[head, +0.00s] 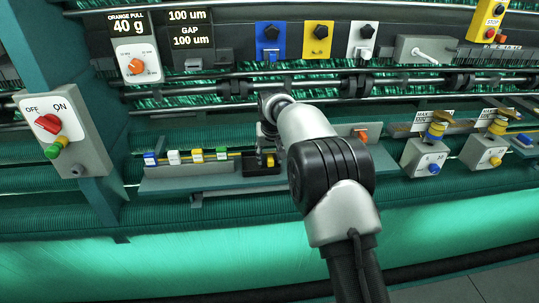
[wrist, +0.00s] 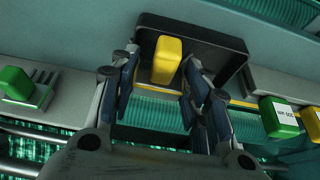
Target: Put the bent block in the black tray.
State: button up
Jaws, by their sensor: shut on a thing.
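The yellow block (wrist: 167,58) is held between the fingers of my gripper (wrist: 162,76) in the wrist view. I see mostly one end of it, so its bend does not show clearly. The black tray (wrist: 232,48) lies behind and around the block in that view. I cannot tell whether the block touches the tray floor. In the head view, the black tray (head: 262,170) is on the ledge, with a bit of the yellow block (head: 270,160) above it. My arm hides most of the gripper (head: 266,145) there.
Left of the tray in the head view, a grey ledge (head: 190,183) carries a row of blue, white, yellow and green pieces (head: 197,155). A switch box (head: 66,130) stands farther left. Grey boxes with knobs (head: 425,158) stand to the right. A horizontal bar (head: 200,106) runs above.

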jog(key=shift+f, duration=0.15)
jog(key=o, duration=1.2)
jog(key=shift+r, duration=0.2)
jog(key=a+p+v, duration=0.1)
jog(key=v, duration=1.1)
jog(key=s+d+r, duration=0.4)
jog(key=s+d, duration=0.1)
jog(key=s, duration=0.2)
jog(key=s+d+r+m, duration=0.1)
jog(key=s+d+r, duration=0.25)
jog(key=s, duration=0.35)
jog(key=s+d+r, duration=0.3)
jog(key=s+d, duration=0.2)
jog(key=s, duration=0.2)
jog(key=shift+m+h, duration=0.4)
jog(key=shift+m, duration=0.2)
jog(key=s+d+f, duration=0.2)
jog(key=s, duration=0.5)
jog(key=s+d+f, duration=0.1)
jog(key=s+f, duration=0.2)
jog(key=s, duration=0.5)
jog(key=s+d+f, duration=0.2)
jog(key=s, duration=0.6)
jog(key=shift+s+d+f, duration=0.15)
jog(key=shift+d+f, duration=0.2)
